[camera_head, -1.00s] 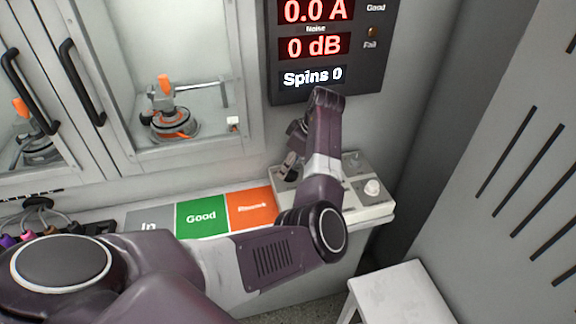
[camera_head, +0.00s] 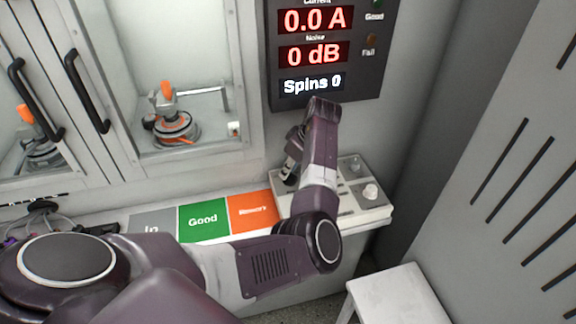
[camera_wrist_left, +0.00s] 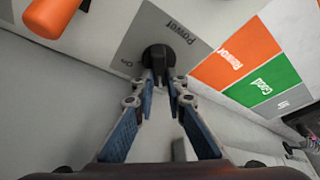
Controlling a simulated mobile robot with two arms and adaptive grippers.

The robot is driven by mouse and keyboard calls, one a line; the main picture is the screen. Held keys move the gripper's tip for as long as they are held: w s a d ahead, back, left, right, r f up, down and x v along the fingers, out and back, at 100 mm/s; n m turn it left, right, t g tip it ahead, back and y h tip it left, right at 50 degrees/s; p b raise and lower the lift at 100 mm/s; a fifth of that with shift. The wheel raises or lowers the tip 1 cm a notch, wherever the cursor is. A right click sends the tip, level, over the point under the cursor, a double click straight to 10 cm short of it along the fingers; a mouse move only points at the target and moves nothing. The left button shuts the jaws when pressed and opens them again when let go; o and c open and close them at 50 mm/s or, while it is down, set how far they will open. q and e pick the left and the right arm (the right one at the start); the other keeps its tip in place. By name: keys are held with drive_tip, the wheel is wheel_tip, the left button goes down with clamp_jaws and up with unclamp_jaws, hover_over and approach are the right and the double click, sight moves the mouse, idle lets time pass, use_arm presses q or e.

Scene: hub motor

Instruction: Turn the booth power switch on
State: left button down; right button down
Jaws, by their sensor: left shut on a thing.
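The power switch is a black knob (camera_wrist_left: 157,55) on a grey plate (camera_wrist_left: 133,36) marked "Power" and "On" in the left wrist view. My left gripper (camera_wrist_left: 162,82) is at the knob, its two fingers shut on it from either side. The fingers hide part of the knob, and I cannot tell for sure which way it points. In the head view my left gripper (camera_head: 289,170) reaches down to the left end of the light control box (camera_head: 345,205); the switch itself is hidden there behind my arm. My right gripper is not in view.
A display (camera_head: 325,50) above reads 0.0 A, 0 dB and Spins 0. A white knob (camera_head: 371,191) sits on the box's right side. Green "Good" (camera_head: 203,220) and orange (camera_head: 251,209) mats lie left. A hub motor (camera_head: 173,126) stands behind the booth door. A white stool (camera_head: 400,298) stands below.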

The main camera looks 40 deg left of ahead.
use_arm(q)
drive_tip(key=m+t+p, duration=0.1)
drive_tip(key=m+p, duration=0.2)
drive_tip(key=p, duration=0.2)
drive_tip(key=m+t+h+p, duration=0.1)
drive_tip(key=m+p, duration=0.3)
drive_tip(key=p, duration=0.1)
drive_tip(key=m+t+h+p, duration=0.1)
drive_tip(key=m+p, duration=0.2)
drive_tip(key=p, duration=0.2)
drive_tip(key=shift+w+r+m, duration=0.2)
drive_tip(key=shift+r+m, duration=0.1)
drive_tip(key=shift+m, duration=0.1)
drive_tip(key=m+t+p, duration=0.1)
drive_tip(key=m, duration=0.1)
drive_tip(key=shift+d+f+m+h+p, duration=0.1)
drive_tip(key=shift+m+h+p, duration=0.2)
drive_tip(key=shift+h+p, duration=0.1)
drive_tip(key=shift+w+d+f+m+h+p, duration=0.1)
drive_tip(key=shift+m+h+p, duration=0.25)
drive_tip(key=shift+m, duration=0.4)
drive_tip(key=shift+d+m+h+p, duration=0.1)
drive_tip(key=shift+m+h+p, duration=0.2)
drive_tip(key=shift+m, duration=0.45)
drive_tip(key=c, duration=1.9)
unclamp_jaws()
drive_tip(key=shift+c, duration=0.2)
drive_tip(key=v, duration=1.2)
drive_tip(key=shift+f, duration=0.1)
